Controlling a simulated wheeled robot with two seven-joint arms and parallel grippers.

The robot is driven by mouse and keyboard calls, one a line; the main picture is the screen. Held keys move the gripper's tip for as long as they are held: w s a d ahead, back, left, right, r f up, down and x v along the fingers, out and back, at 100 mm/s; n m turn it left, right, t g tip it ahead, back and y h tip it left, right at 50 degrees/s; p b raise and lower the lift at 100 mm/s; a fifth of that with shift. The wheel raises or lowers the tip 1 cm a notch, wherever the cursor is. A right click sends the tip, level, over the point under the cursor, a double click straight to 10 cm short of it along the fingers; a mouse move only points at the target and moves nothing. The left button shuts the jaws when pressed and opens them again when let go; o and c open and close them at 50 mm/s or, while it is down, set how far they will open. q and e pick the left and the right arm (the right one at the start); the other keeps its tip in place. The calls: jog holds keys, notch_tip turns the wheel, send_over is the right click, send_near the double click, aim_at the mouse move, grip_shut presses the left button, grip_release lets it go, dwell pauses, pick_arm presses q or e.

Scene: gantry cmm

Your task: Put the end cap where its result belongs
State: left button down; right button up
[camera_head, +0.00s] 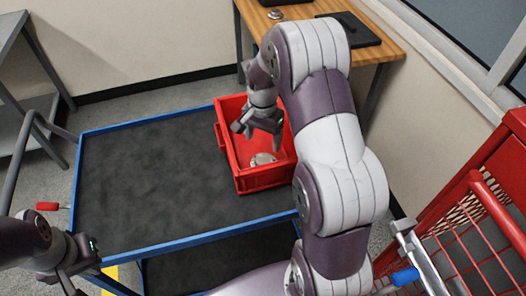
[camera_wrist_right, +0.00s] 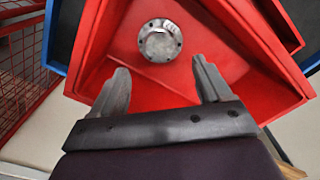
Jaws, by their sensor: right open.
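The end cap (camera_head: 262,159) is a round metal flange lying on the floor of the red bin (camera_head: 265,182). In the right wrist view the end cap (camera_wrist_right: 160,40) shows a raised hub and a ring of bolt holes, and the red bin (camera_wrist_right: 255,85) surrounds it. My right gripper (camera_head: 257,138) is open and empty above the bin, its fingers pointing down. In the right wrist view the cap appears just beyond and between the fingertips, apart from them. My left gripper (camera_head: 72,282) is at the lower left, partly cut off, and its jaws cannot be made out.
The bin stands at the right end of a blue-framed cart (camera_head: 145,165) with a dark, otherwise clear top. A wooden table (camera_head: 375,45) with a black flat item (camera_head: 350,28) and a small round metal piece (camera_head: 275,14) is behind. A red mesh cart (camera_head: 470,215) stands at right.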

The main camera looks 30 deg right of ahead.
jog(key=s+a+r+n+t, duration=0.1)
jog(key=s+a+r+n, duration=0.2)
jog(key=s+a+n, duration=0.7)
jog(key=s+n, duration=0.2)
jog(key=s, duration=0.2)
jog(key=shift+s+a+r, duration=0.15)
jog(key=shift+a+r, duration=0.2)
jog(key=shift+r, duration=0.05)
